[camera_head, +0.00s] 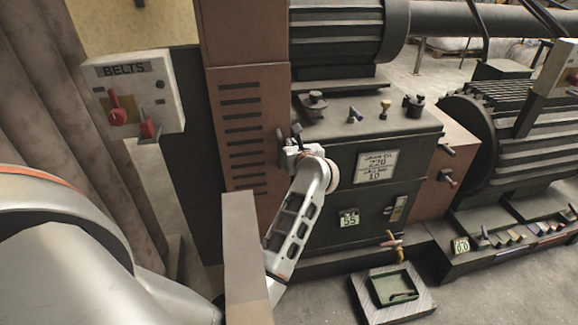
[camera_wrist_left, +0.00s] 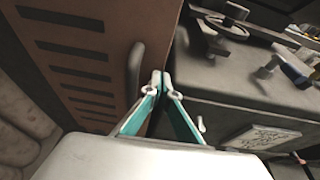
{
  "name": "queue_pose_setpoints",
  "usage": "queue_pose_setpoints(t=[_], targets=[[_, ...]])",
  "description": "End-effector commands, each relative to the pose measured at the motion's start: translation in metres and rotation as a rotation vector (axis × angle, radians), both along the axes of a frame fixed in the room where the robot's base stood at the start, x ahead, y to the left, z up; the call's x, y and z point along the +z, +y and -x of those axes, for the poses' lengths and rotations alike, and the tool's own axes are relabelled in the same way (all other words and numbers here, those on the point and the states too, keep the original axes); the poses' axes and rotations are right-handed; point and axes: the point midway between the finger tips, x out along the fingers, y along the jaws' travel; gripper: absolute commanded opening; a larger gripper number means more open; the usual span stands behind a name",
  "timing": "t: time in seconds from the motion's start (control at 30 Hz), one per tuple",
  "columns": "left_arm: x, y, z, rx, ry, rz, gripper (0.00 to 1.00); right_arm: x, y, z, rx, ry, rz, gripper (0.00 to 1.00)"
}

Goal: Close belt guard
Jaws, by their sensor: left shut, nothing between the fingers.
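The belt guard (camera_head: 242,125) appears to be the tall reddish-brown slotted panel at the left of the dark machine. It also shows in the left wrist view (camera_wrist_left: 85,55), with an upright dark handle (camera_wrist_left: 135,68) near its right edge. My left gripper (camera_head: 292,138) is at that edge of the panel. In the left wrist view its teal fingers (camera_wrist_left: 162,78) meet at the tips, shut and empty, just right of the handle. I cannot tell whether they touch the handle or the panel edge. My right gripper is not in view.
A white BELTS switch box (camera_head: 135,95) with red controls stands at the left. A dark machine cabinet (camera_head: 345,130) with knobs lies right of the panel. A green tray (camera_head: 395,287) is on the floor.

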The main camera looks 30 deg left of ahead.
Motion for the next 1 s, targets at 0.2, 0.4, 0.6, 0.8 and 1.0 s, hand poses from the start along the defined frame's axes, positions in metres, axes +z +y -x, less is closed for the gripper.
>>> queue_pose_setpoints(t=[0.2, 0.4, 0.6, 0.8, 1.0], targets=[[0.001, 0.002, -0.002, 0.016, -0.001, -0.002, 0.0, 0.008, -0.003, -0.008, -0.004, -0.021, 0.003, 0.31], [0.003, 0.003, -0.002, 0.016, -0.003, -0.003, 0.0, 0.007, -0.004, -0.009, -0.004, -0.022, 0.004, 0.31], [0.005, 0.002, 0.002, -0.004, -0.005, -0.004, 0.0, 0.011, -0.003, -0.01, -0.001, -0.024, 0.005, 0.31], [0.007, -0.008, 0.017, -0.082, -0.004, -0.004, 0.0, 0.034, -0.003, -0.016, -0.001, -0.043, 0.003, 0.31], [0.006, -0.019, 0.038, -0.186, -0.002, -0.006, 0.0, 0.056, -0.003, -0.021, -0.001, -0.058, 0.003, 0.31]])
